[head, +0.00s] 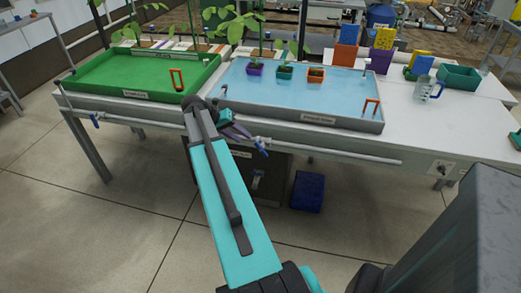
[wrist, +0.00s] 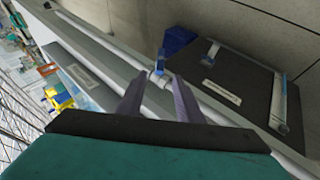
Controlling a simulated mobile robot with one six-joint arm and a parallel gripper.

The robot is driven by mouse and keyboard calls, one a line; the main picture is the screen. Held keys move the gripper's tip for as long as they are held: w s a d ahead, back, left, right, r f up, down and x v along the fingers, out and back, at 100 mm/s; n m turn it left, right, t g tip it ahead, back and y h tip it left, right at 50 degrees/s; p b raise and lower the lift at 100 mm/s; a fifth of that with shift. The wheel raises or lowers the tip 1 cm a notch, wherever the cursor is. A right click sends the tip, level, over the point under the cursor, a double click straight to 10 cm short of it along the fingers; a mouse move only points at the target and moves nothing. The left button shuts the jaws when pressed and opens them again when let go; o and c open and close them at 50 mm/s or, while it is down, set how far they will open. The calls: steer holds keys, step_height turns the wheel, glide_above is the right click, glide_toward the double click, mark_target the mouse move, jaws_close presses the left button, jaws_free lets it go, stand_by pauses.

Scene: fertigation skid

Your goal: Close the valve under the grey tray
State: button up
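The grey tray (head: 330,119) holds light blue water and stands on the right part of the bench. Under its front edge runs a pale pipe (head: 340,155) with a valve that has a blue handle (head: 261,147). The handle also shows in the wrist view (wrist: 160,62), sticking out at an angle from the pipe; I cannot tell its exact setting. My gripper (wrist: 158,82) is open, with its two grey-purple fingers apart and the valve between or just beyond their tips. Contact cannot be told. In the head view my arm hides part of my gripper.
A green tray (head: 130,88) stands on the left, with another blue valve handle (head: 95,121) beneath it. Below the bench are a dark panel (head: 266,188) and a blue box (head: 307,191). The floor in front is clear.

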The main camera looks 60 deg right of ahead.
mark_target(258, 147)
steer(key=p+x, duration=0.2)
steer(key=x, duration=1.1)
steer(key=shift+s+d+f, duration=0.1)
steer(key=shift+d+f, duration=0.05)
steer(key=shift+f, duration=0.15)
jaws_close()
